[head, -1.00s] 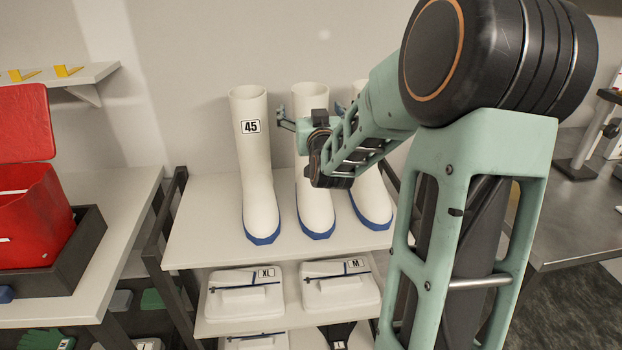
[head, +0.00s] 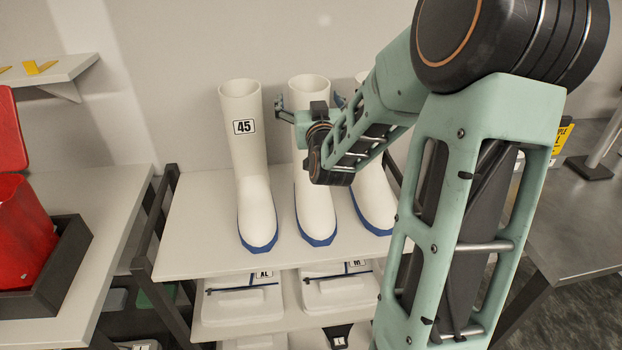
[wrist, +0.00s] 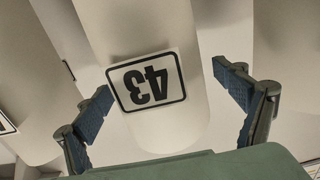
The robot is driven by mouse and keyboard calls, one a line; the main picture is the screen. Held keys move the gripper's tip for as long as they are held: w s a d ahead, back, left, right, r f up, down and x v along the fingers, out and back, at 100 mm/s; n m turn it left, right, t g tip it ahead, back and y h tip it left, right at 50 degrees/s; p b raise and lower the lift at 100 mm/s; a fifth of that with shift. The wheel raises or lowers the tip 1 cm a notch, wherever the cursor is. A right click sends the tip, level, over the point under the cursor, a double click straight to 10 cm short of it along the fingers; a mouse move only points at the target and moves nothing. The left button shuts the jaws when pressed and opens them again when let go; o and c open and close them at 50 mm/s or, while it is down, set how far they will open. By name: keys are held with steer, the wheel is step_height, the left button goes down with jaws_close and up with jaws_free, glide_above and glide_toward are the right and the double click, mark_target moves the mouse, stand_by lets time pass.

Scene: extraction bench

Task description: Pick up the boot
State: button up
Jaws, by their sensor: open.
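Three tall white boots with blue soles stand upright in a row on the upper shelf. The left boot (head: 252,165) carries a 45 label. The middle boot (head: 316,212) is partly hidden by my gripper (head: 308,104), which is at its upper shaft. The right boot (head: 373,197) is largely hidden behind my arm. In the wrist view, a boot shaft with an upside-down 43 label (wrist: 148,82) lies between the spread fingers of my gripper (wrist: 163,82). The gripper is open, one finger on each side of the shaft; contact cannot be told.
The shelf top (head: 195,225) is bare left of the boots. White packs marked XL (head: 243,300) and M (head: 340,290) lie on the shelf below. A red box (head: 25,235) in a dark tray stands on the left bench. A grey table (head: 570,225) is at right.

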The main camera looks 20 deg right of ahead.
steer(key=shift+w, duration=0.1)
steer(key=c, duration=2)
steer(key=shift+r, duration=0.2)
steer(key=shift+c, duration=0.9)
